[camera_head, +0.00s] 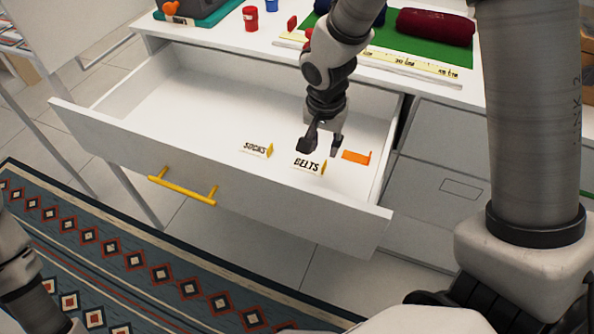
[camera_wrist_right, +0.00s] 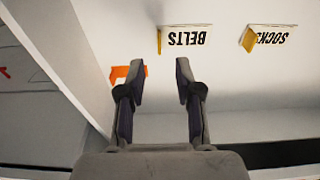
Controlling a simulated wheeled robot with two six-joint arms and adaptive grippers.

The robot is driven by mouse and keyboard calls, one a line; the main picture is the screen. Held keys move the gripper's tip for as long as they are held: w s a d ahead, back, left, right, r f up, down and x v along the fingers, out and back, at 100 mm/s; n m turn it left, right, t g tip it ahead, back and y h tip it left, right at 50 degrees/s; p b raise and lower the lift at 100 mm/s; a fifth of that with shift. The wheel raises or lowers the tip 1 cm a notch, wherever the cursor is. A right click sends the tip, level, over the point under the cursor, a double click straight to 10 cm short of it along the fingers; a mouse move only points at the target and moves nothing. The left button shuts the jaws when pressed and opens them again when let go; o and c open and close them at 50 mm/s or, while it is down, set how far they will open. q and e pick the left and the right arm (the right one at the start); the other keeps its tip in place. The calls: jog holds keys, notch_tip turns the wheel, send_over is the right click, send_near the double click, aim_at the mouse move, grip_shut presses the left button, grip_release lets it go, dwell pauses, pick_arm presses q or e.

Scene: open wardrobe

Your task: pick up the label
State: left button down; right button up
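Inside the open white drawer lie a label reading BELTS (camera_head: 307,164) with a yellow tab, a label reading SOCKS (camera_head: 256,149) with a yellow tab, and an orange piece (camera_head: 355,157) whose face I cannot read. My right gripper (camera_head: 322,148) is open and empty, pointing down into the drawer near BELTS and the orange piece. In the right wrist view, BELTS (camera_wrist_right: 187,36) and SOCKS (camera_wrist_right: 270,38) lie beyond the open fingers (camera_wrist_right: 160,85). The orange piece (camera_wrist_right: 119,73) is partly hidden behind the left finger. My left gripper is not seen, only part of its arm at lower left.
The drawer's grey front (camera_head: 200,178) has a yellow handle (camera_head: 182,190). Its walls surround the labels. On the top behind are red and blue containers (camera_head: 251,18), a measuring strip (camera_head: 420,68) and a dark red roll (camera_head: 435,27) on a green mat. The drawer's left part is empty.

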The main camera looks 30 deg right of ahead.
aim_at(308, 163)
jog(key=f, duration=0.2)
jog(key=f+b, duration=0.1)
jog(key=f, duration=0.2)
jog(key=w+d+f+b, duration=0.1)
jog(key=f, duration=0.2)
jog(key=shift+d, duration=0.1)
jog(key=shift+s+r, duration=0.1)
jog(key=shift+r, duration=0.05)
grip_shut()
